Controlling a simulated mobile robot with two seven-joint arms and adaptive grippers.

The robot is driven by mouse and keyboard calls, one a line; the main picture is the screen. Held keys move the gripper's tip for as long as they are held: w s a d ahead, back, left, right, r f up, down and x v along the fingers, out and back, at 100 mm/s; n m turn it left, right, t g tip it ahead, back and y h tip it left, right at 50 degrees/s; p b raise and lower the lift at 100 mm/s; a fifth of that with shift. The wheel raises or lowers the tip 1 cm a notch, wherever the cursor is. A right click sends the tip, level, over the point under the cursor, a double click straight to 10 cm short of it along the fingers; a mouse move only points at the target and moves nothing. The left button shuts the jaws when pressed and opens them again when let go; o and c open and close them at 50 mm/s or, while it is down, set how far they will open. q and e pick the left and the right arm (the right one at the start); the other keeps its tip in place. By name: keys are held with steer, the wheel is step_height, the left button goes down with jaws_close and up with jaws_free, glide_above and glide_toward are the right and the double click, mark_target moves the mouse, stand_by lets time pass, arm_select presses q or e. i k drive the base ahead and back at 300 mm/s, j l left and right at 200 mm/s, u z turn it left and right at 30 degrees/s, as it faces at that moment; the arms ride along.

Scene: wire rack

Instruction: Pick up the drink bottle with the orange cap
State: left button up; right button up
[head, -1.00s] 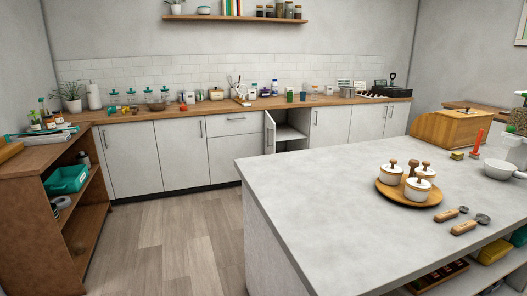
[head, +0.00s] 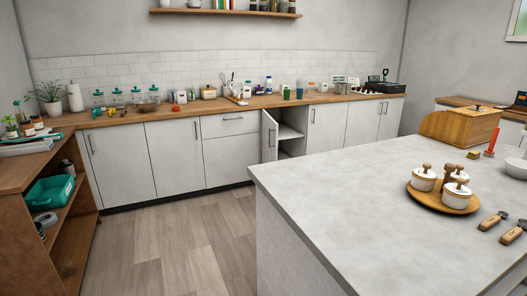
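A small item with an orange top (head: 311,86) stands on the back counter, right of the open cabinet door. It may be the drink bottle with the orange cap, but it is too small to tell. A white bottle with a blue cap (head: 269,84) and a green cup (head: 286,94) stand to its left. Neither of my grippers is in the head view.
The long wooden back counter (head: 220,107) holds many small items. A cabinet door (head: 269,133) stands open below it. A grey island (head: 345,193) fills the right foreground, with a round tray of lidded pots (head: 420,196). A wooden shelf (head: 68,220) stands left. The floor (head: 185,240) between is clear.

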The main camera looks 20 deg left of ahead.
mark_target(311, 88)
steer(key=i+j, duration=0.15)
steer(key=j, duration=0.25)
steer(key=i+j, duration=0.15)
steer(key=j, duration=0.2)
steer(key=i+j, duration=0.2)
steer(key=j, duration=0.2)
steer(key=i+j, duration=0.15)
steer(key=j, duration=0.2)
steer(key=i+j, duration=0.15)
steer(key=j, duration=0.25)
steer(key=i+j, duration=0.3)
steer(key=j, duration=0.15)
steer(key=i+j, duration=0.3)
steer(key=j, duration=0.15)
steer(key=i+j+z, duration=0.1)
steer(key=i+j, duration=0.65)
steer(key=i, duration=0.15)
steer(key=i+j, duration=0.15)
steer(key=i, duration=0.4)
steer(key=k+l, duration=0.15)
steer(key=k, duration=0.45)
steer(key=k+l+u, duration=0.1)
steer(key=k+l, duration=0.5)
steer(key=k, duration=0.15)
